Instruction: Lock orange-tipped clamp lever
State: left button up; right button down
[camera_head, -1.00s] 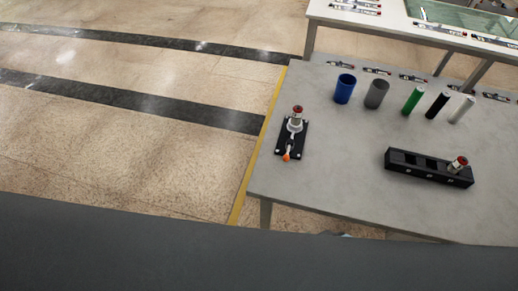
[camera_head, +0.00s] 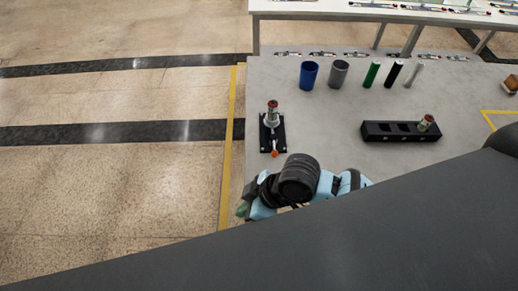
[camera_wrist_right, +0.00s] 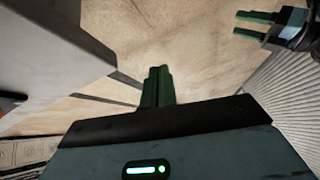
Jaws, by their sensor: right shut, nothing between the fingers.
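The clamp (camera_head: 272,133) sits on a black base plate near the table's left edge in the head view. A small red-and-white cylinder stands at its far end, and its orange lever tip (camera_head: 275,154) points toward me. My right gripper (camera_head: 242,210) is at the table's near left edge, nearer to me than the tip and apart from it. In the right wrist view its green fingers (camera_wrist_right: 158,86) are together and empty. An orange patch shows at that view's left edge. My left gripper (camera_wrist_right: 254,26) shows there at top right, its two fingers apart and empty.
A black slotted block (camera_head: 400,132) with another red-and-white cylinder stands to the right. A blue cup (camera_head: 309,75), a grey cup (camera_head: 338,73) and green, black and white cylinders stand behind. The grey table (camera_head: 330,120) is bare between clamp and block. A white table (camera_head: 400,14) stands beyond.

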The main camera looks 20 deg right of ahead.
jog(key=w+r+n, duration=0.1)
jog(key=w, duration=0.1)
jog(key=w+d+r+n, duration=0.1)
jog(key=w, duration=0.1)
jog(key=w+d+r+n+g+h, duration=0.1)
jog(key=w, duration=0.1)
jog(key=shift+w+d+r, duration=0.15)
jog(key=shift+w+r, duration=0.05)
jog(key=shift+r, duration=0.15)
notch_tip(320, 180, up, 7)
jog(key=h, duration=0.2)
send_over(274, 145)
jog(key=s+a, duration=0.2)
jog(key=a, duration=0.1)
jog(key=shift+s+f, duration=0.2)
jog(key=shift+a, duration=0.1)
